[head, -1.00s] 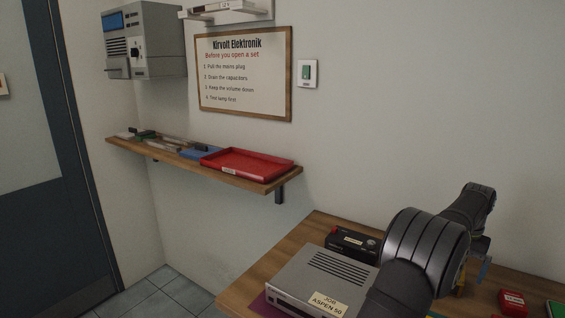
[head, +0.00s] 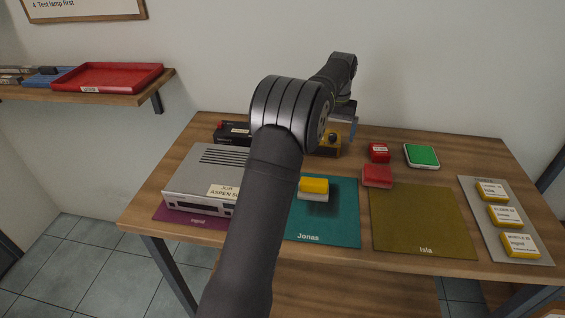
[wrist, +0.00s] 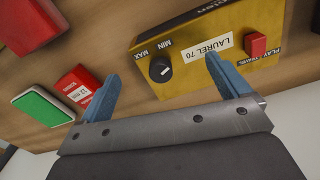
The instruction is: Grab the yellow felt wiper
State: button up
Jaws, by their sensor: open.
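The yellow felt wiper (head: 313,186), a small block with a yellow top and a pale lower part, lies on the teal mat (head: 340,225) marked Jonas, just right of my forearm in the head view. It is not visible in the wrist view. My gripper (head: 350,128) is at the back of the table, beyond the wiper and to its right, apart from it. In the wrist view my gripper (wrist: 161,75) has its blue fingers apart with nothing between them, over the front of a yellow box labelled LAUREL 70 (wrist: 215,75).
A red wiper-like block (head: 377,176), a small red box (head: 379,152) and a green-topped block (head: 421,155) lie right of the teal mat. A grey device (head: 205,178) stands left. The olive mat (head: 420,220) is bare. Labelled yellow blocks sit on a grey mat (head: 478,215).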

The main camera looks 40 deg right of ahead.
jog(key=s+a+r+n+t+h, duration=0.1)
jog(key=s+a+r+t, duration=0.1)
jog(key=s+a+r, duration=0.6)
jog(key=n+t+h, duration=0.1)
jog(key=h, duration=0.1)
send_near(315, 181)
jog(key=x, duration=0.3)
jog(key=shift+w+a+f, duration=0.2)
jog(key=shift+w+f, duration=0.05)
jog(key=shift+f, duration=0.1)
jog(key=shift+d+x, duration=0.15)
jog(key=shift+x, duration=1.5)
jog(key=shift+d+x, duration=0.1)
jog(key=shift+x, duration=1.55)
jog(key=shift+s+r, duration=0.1)
jog(key=c, duration=1.1)
jog(key=shift+o, duration=0.2)
